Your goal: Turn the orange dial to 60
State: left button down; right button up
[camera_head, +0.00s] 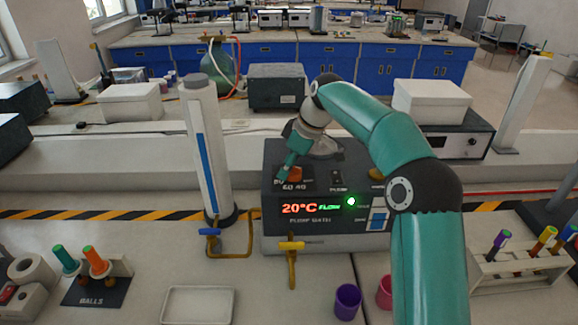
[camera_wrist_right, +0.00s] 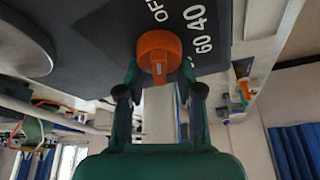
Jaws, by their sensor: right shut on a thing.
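The orange dial (camera_head: 295,174) is on the sloped top of the dark pump bath unit (camera_head: 330,240), left side, with "60 40" printed in front of it. In the right wrist view the orange dial (camera_wrist_right: 158,46) is beside the marks OFF, 40 and 60, and a small orange tab on it points toward my gripper. My right gripper (camera_head: 288,168) is at the dial, and in the wrist view its fingers (camera_wrist_right: 160,74) are on either side of it, shut on it. The front display reads 20°C FLOW, with a green light (camera_head: 351,201). My left gripper is not in view.
A white column (camera_head: 206,150) stands left of the unit. A yellow tap (camera_head: 291,250) is in front of it. A white tray (camera_head: 198,304), purple cup (camera_head: 347,301), pink cup (camera_head: 385,292) and tube rack (camera_head: 520,268) are on the near bench. My right arm covers the unit's right side.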

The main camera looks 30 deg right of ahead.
jog(key=m, duration=0.1)
jog(key=m+h, duration=0.1)
jog(key=m, duration=0.2)
jog(key=shift+w+d+m+t+h, duration=0.1)
jog(key=shift+d+m+t+h, duration=0.2)
jog(key=shift+m+t, duration=0.1)
jog(key=m+h, duration=0.1)
jog(key=m, duration=0.3)
jog(key=shift+d+h, duration=0.2)
jog(key=shift+h, duration=0.2)
jog(key=m, duration=0.2)
jog(key=m+h, duration=0.1)
jog(key=m, duration=0.1)
jog(key=m+g+h, duration=0.1)
jog(key=shift+d+m, duration=0.3)
jog(key=shift+m, duration=0.1)
jog(key=shift+s+d+f+m+g+h, duration=0.1)
jog(key=shift+s+m+g+h, duration=0.1)
jog(key=shift+m, duration=0.55)
jog(key=shift+s+d+f+m+g+h, duration=0.1)
jog(key=shift+m+g+h, duration=0.1)
jog(key=shift+m, duration=0.55)
jog(key=shift+a, duration=0.1)
jog(key=o, duration=1.1)
jog(key=shift+r, duration=0.1)
jog(key=shift+o, duration=0.2)
jog(key=shift+r, duration=0.15)
